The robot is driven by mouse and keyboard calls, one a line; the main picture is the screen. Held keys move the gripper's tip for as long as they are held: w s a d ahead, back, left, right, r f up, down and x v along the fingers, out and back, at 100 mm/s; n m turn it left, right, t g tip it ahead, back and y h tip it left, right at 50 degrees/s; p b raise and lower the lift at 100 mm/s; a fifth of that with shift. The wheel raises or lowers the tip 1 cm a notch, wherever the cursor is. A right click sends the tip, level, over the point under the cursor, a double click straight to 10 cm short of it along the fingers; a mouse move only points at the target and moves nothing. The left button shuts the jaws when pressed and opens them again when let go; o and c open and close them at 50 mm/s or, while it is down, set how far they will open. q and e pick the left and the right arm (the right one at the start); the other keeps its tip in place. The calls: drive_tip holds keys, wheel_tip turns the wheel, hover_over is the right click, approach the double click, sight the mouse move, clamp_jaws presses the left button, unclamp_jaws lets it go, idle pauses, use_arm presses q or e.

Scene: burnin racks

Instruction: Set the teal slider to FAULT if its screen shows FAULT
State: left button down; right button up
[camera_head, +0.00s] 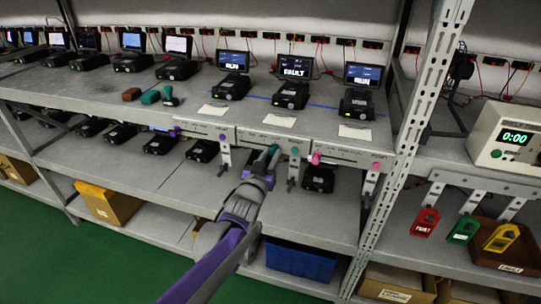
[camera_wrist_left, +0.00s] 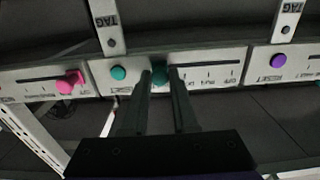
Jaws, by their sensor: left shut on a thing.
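The teal slider's panel (camera_head: 250,138) is the middle one of three on the shelf's front edge. My left gripper (camera_head: 270,158) reaches up to it and is shut on the teal knob (camera_wrist_left: 160,75), one finger on each side in the wrist view. The knob is near the slot end beside the round teal button (camera_wrist_left: 118,72), which also shows in the head view (camera_head: 294,150). The slot runs away to the right in the wrist view; its small labels are hard to read. The middle screen (camera_head: 295,68) above shows FAULT. My right gripper is not in view.
A purple knob (camera_head: 173,132) is on the left panel and a pink knob (camera_head: 316,158) on the right panel. The screens on either side (camera_head: 233,61) (camera_head: 363,75) read RUN. Hanging tags and latches flank the panel.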

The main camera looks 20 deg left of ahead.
use_arm(q)
drive_tip(key=shift+d, duration=0.15)
drive_tip(key=c, duration=1)
unclamp_jaws()
drive_tip(key=shift+o, duration=1.4)
drive_tip(key=shift+d, duration=0.2)
drive_tip(key=shift+a, duration=0.1)
drive_tip(key=shift+s, duration=0.1)
drive_tip(key=s, duration=1)
drive_tip(key=shift+s+a, duration=0.2)
drive_tip(key=shift+s, duration=0.15)
